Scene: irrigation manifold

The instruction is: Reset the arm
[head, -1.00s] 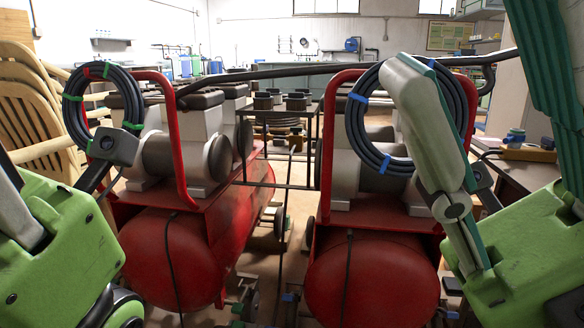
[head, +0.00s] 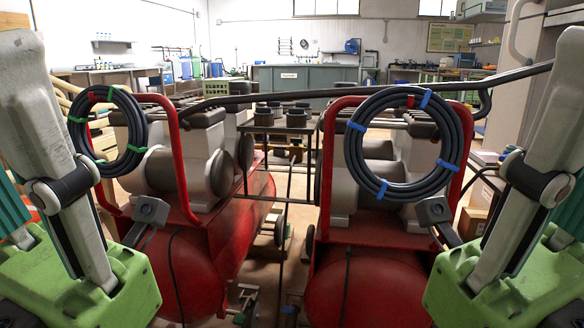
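My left gripper (head: 40,125) fills the left edge of the head view. Its pale finger stands up from a green body, with a dark hinge joint. My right gripper (head: 553,120) stands much the same way at the right edge. Both look open, with nothing seen held; their far fingers are mostly cut off or hidden. Ahead of them, a dark hose coil with green ties (head: 139,120) hangs at the left red frame. A dark hose coil with blue ties (head: 358,155) hangs at the right red frame. Neither gripper appears to hold a coil.
Two red tank machines, left (head: 237,240) and right (head: 370,285), stand close ahead with upright red handles. A dark rack (head: 290,133) is between them. A thick dark pipe (head: 330,94) crosses above. Workbenches line the back. A narrow floor gap shows between the tanks.

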